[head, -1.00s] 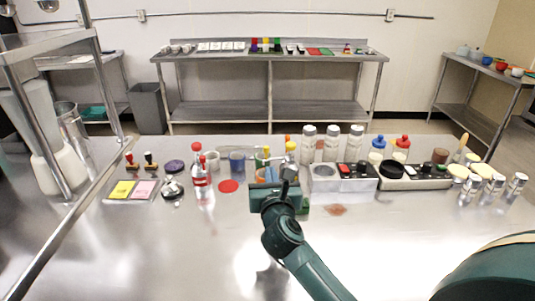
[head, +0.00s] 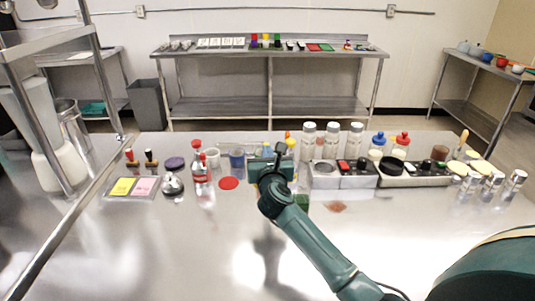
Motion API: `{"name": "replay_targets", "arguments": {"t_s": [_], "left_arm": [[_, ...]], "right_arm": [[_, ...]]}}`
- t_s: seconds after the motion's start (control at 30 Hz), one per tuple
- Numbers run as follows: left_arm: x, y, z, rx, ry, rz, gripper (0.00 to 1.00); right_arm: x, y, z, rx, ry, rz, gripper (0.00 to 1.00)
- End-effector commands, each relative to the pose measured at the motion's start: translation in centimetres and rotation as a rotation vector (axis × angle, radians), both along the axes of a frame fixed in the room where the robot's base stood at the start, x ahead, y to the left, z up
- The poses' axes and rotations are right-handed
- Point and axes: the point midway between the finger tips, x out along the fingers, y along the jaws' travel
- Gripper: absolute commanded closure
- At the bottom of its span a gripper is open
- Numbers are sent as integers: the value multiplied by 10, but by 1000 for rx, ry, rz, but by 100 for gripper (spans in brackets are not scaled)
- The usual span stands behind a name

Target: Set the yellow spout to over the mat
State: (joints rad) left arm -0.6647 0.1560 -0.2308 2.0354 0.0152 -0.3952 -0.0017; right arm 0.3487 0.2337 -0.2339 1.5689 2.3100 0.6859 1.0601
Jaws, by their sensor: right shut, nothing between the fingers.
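My right gripper (head: 270,160) is shut and empty. It is in front of the row of items and covers part of it. I cannot tell whether it touches anything. My left gripper is out of view.
A red-capped bottle (head: 200,173), a white cup (head: 211,157) and a blue cup (head: 237,160) stand left of the gripper. White-capped shakers (head: 331,141) and a grey device (head: 341,175) stand right. The front of the steel counter (head: 170,250) is clear.

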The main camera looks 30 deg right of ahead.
Motion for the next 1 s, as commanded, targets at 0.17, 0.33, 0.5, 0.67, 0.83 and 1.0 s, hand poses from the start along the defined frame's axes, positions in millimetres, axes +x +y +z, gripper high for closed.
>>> {"name": "replay_targets", "arguments": {"t_s": [0.17,0.33,0.5,0.67,0.83,1.0], "left_arm": [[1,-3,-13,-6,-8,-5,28],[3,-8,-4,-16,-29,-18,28],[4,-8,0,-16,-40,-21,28],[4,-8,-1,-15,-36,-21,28],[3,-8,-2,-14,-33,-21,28],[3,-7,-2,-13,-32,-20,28]], "right_arm": [[9,3,-4,7,-4,-87,100],[19,3,-1,5,1,-129,100],[23,3,0,1,1,-126,100],[23,3,0,0,0,-126,100],[23,5,0,0,0,-125,100],[22,14,1,3,1,-124,100]]}}
